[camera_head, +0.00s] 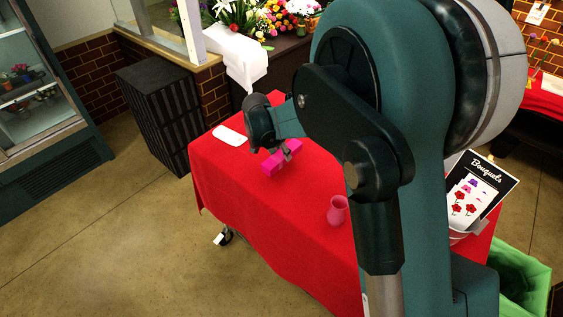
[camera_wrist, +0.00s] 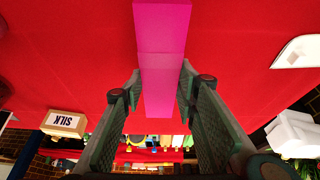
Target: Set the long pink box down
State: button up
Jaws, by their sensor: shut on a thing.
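The long pink box (camera_wrist: 162,55) is between the two fingers of my gripper (camera_wrist: 160,98) in the wrist view, with its far end running out of the top of the frame. In the head view the pink box (camera_head: 272,162) is over the red-covered table (camera_head: 235,172), near its left part. My gripper (camera_head: 287,150) is shut on the box there. I cannot tell whether the box touches the cloth or is a little above it. Part of the box is hidden by the gripper in the head view.
A pink vase (camera_head: 338,210) stands on the table to the right of the box. A white tray (camera_head: 229,134) lies at the far left edge. A "Bouquets" sign (camera_head: 472,190) stands at the right. A box marked SILK (camera_wrist: 64,123) shows in the wrist view. Red cloth around the box is clear.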

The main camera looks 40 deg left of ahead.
jog(key=shift+f, duration=0.6)
jog(key=shift+f, duration=1.85)
jog(key=shift+f, duration=0.2)
jog(key=o, duration=1)
jog(key=shift+r, duration=0.25)
jog(key=shift+v, duration=5.95)
